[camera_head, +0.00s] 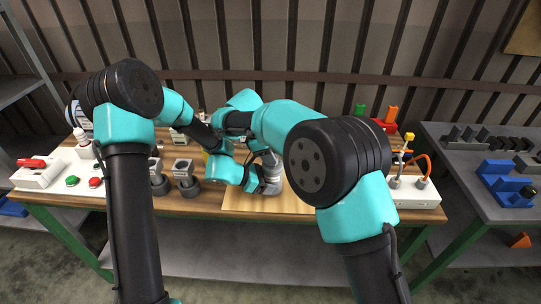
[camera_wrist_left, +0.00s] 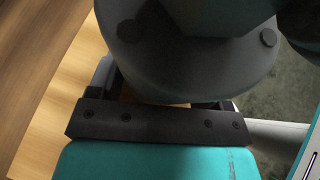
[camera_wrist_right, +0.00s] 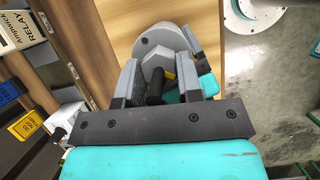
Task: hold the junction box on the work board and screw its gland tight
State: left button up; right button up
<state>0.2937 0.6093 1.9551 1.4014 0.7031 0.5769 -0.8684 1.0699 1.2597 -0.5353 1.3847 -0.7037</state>
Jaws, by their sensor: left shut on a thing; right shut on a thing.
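The junction box (camera_head: 272,187) is a grey rounded body standing on the light wooden work board (camera_head: 235,201). My left gripper (camera_head: 262,180) is low beside it, and in the left wrist view its jaws (camera_wrist_left: 165,95) are shut on the round box (camera_wrist_left: 190,65). My right gripper (camera_head: 264,154) is above the box. In the right wrist view its jaws (camera_wrist_right: 158,78) are closed around the grey faceted gland (camera_wrist_right: 154,67), with a black stub (camera_wrist_right: 154,90) between the fingers. The gland's seat on the box is partly hidden by the fingers.
Dark holders with grey blocks (camera_head: 183,168) stand left of the board. A box labelled RELAY (camera_wrist_right: 22,38) shows in the right wrist view. A white block with an orange cable (camera_head: 417,193) stands at right. Red (camera_head: 95,182) and green (camera_head: 72,181) buttons are at far left.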

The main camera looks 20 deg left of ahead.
jog(key=shift+m+g, duration=0.3)
jog(key=shift+m, duration=0.5)
jog(key=o, duration=0.9)
jog(key=shift+o, duration=0.2)
jog(key=v, duration=1.2)
jog(key=shift+a, duration=0.15)
jog(key=shift+f, duration=0.1)
